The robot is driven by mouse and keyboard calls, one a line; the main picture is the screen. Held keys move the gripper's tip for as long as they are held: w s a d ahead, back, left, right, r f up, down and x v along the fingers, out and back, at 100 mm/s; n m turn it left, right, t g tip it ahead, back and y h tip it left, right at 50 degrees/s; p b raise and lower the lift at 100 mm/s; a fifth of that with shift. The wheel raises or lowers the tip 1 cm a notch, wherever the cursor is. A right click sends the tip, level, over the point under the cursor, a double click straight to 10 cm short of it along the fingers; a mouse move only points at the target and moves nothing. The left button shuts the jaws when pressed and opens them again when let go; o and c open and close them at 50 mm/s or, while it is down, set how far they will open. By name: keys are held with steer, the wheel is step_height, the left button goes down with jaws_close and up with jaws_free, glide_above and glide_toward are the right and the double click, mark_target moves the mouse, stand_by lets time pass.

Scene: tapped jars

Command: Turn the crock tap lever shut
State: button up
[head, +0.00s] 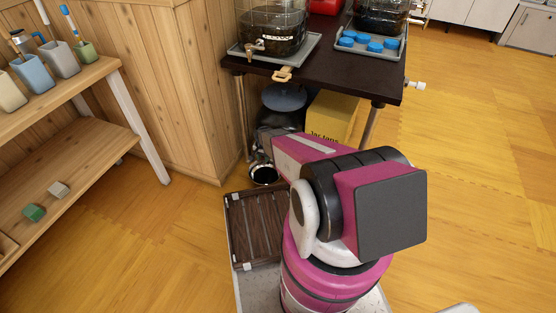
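A glass jar (273,30) with dark contents stands on a grey tray (309,47) at the left of the dark table. A small brass-coloured tap (252,50) sticks out low on its front left. The lever on the tap is too small for me to tell whether it is open or shut. A second glass jar (380,14) with dark contents stands at the back right, cut by the top edge; no tap shows on it. My pink and black arm reaches forward below the table front. I cannot make out my gripper's fingers.
The dark table (335,78) has a wooden tag (283,74) at its front edge. A tray (372,55) holds several blue pieces. Below are a yellow box (335,115) and a blue-grey round thing (284,97). A wooden shelf (80,165) stands left. Floor is clear at right.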

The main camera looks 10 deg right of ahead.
mark_target(264, 164)
steer(key=shift+f, duration=2.5)
steer(key=shift+f, duration=0.3)
jaws_close()
steer(key=w+d+n, duration=0.1)
steer(key=d+n, duration=0.8)
steer(key=n, duration=0.8)
steer(key=shift+w, duration=0.2)
steer(key=shift+c, duration=0.2)
jaws_free()
